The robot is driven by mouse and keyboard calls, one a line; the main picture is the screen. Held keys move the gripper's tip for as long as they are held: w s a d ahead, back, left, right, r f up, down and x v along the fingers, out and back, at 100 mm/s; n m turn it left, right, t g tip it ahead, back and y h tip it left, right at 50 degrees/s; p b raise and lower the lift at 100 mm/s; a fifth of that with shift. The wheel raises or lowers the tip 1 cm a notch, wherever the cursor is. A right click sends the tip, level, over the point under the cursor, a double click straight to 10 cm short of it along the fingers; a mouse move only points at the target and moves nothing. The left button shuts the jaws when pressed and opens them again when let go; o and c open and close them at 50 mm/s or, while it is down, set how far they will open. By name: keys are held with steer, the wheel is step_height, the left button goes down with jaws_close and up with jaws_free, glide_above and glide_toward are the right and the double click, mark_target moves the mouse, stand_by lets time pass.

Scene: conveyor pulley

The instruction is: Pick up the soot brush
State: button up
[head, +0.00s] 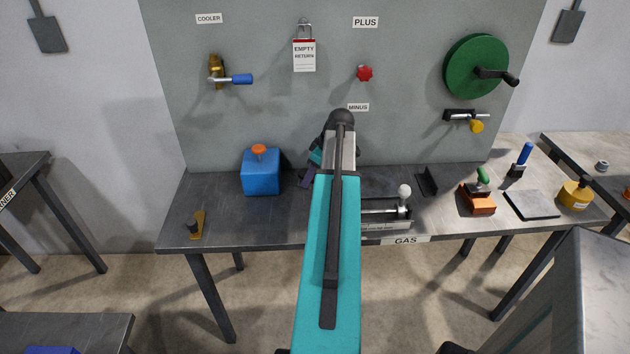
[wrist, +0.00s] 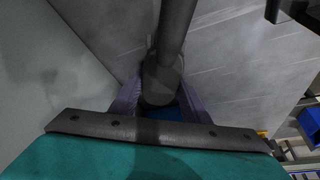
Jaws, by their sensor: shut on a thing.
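My gripper (wrist: 160,98) shows in the wrist view with two purple fingers. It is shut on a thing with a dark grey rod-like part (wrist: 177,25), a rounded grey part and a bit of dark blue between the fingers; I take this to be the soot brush. The rod runs up out of the top of the wrist view.
On the bench (head: 275,222) stand a blue canister (head: 261,175), a brass-coloured lever (head: 198,224), the gas lever unit (head: 386,218), an orange block with a green handle (head: 477,198), a blue-handled tool (head: 521,160) and a yellow can (head: 574,194). The back panel (head: 280,110) rises close behind.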

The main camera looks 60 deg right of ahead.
steer(key=shift+r, duration=0.15)
steer(key=shift+r+b, duration=0.65)
steer(key=shift+r, duration=4.25)
